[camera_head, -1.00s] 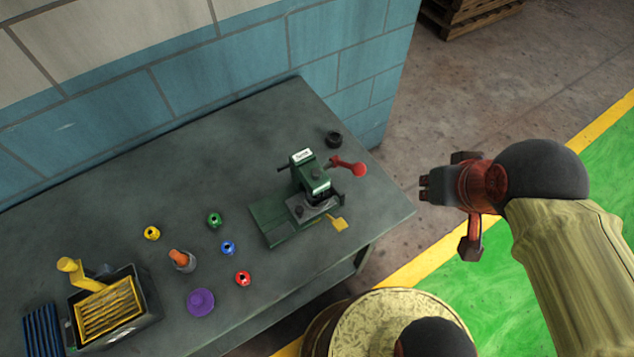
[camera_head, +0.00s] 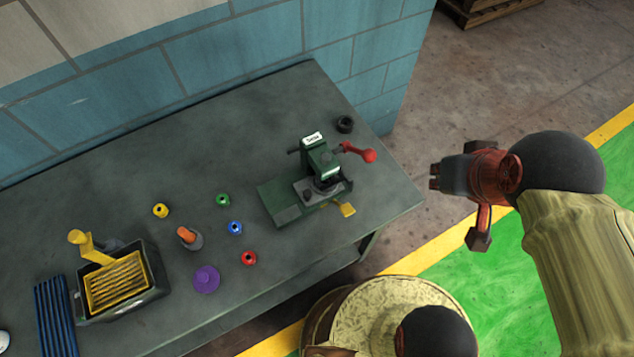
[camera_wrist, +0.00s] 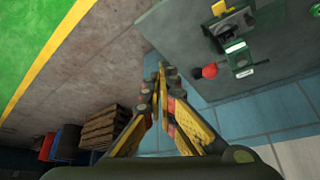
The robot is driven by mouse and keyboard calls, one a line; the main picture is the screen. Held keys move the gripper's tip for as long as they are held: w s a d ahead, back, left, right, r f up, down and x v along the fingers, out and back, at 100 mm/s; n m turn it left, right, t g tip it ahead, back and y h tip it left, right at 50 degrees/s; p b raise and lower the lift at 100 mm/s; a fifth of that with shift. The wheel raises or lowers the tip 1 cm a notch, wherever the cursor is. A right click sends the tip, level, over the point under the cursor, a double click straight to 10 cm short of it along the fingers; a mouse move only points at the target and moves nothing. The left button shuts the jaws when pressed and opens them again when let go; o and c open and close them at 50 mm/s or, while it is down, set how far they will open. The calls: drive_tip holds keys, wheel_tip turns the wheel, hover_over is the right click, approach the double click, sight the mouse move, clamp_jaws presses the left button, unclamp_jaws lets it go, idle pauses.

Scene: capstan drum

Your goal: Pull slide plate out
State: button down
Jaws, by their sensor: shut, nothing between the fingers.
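A green machine (camera_head: 318,175) with a grey bed and a red-knobbed lever (camera_head: 368,156) stands near the right end of the grey table. A yellow tab (camera_head: 347,210) sticks out low at its front right side; it looks like the pull of the slide plate, whose body I cannot make out. The wrist view also shows the yellow tab (camera_wrist: 219,8) at the top and the red knob (camera_wrist: 209,71). My gripper (camera_head: 434,177) is right of the machine, past the table's end, apart from everything. Its fingers meet in the wrist view (camera_wrist: 161,68), shut and empty.
The table (camera_head: 130,190) stands against a blue tiled wall. A black ring (camera_head: 345,124) lies behind the machine. Several small coloured pieces, a purple disc (camera_head: 207,279) and a black box with a yellow rack (camera_head: 118,284) are to the left. Open floor lies right of the table.

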sight(307, 192)
drive_tip(key=c, duration=2.6)
unclamp_jaws()
